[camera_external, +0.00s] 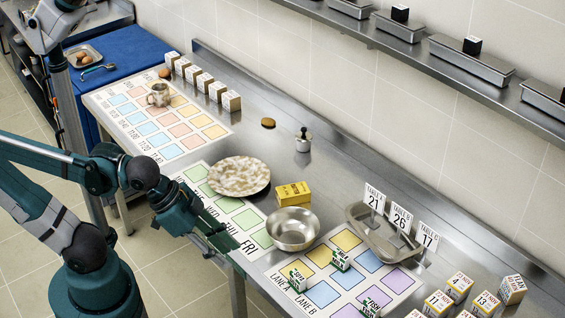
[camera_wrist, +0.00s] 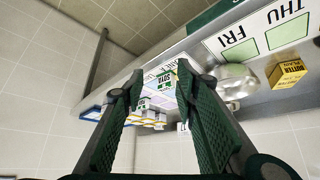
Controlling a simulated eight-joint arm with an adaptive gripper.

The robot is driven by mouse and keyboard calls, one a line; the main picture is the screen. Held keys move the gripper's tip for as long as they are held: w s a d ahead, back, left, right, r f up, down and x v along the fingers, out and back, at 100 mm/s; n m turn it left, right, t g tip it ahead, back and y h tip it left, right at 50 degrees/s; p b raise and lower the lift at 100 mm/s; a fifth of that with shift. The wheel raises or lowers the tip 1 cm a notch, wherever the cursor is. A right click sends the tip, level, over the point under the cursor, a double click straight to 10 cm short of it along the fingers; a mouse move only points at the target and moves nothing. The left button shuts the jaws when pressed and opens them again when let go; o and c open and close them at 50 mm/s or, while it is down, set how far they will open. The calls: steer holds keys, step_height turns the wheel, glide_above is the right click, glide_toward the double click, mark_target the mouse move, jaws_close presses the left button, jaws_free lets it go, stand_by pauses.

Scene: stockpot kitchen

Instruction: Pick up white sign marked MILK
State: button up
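I cannot make out the word MILK on any sign. Small green and white signs stand on the lane mat (camera_external: 325,293) at the front: one at the left (camera_external: 297,281), one in the middle (camera_external: 340,260) and one at the lower edge (camera_external: 370,308). Their lettering is too small to read surely. My gripper (camera_external: 222,243) is over the table's front edge, left of these signs and apart from them. In the wrist view my gripper (camera_wrist: 157,80) is open, its two green fingers wide apart with nothing held. A sign (camera_wrist: 167,77) shows beyond the fingertips.
A metal bowl (camera_external: 293,229) and a yellow box (camera_external: 293,194) stand behind the lane mat. Several labelled cartons (camera_external: 460,287) stand at the right. A speckled plate (camera_external: 239,176) lies farther left.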

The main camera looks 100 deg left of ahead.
steer(key=w+a+r+n+g+h+p, duration=0.1)
steer(key=w+a+r+n+p, duration=0.1)
steer(key=w+n+p, duration=0.35)
steer(key=w+a+r+n+g+p, duration=0.1)
steer(key=w+a+r+n+p, duration=0.15)
steer(key=w+n, duration=0.6)
steer(key=n+g+h+p, duration=0.2)
steer(key=n+p, duration=0.7)
steer(key=n, duration=0.3)
glide_toward(340, 253)
steer(key=d+f, duration=0.1)
steer(key=d, duration=0.1)
steer(key=shift+w+a+f+n, duration=0.4)
steer(key=shift+a+f+n, duration=0.25)
steer(key=shift+f+n, duration=0.2)
steer(key=shift+f, duration=0.15)
steer(key=shift+x, duration=1.2)
steer(key=shift+w, duration=0.1)
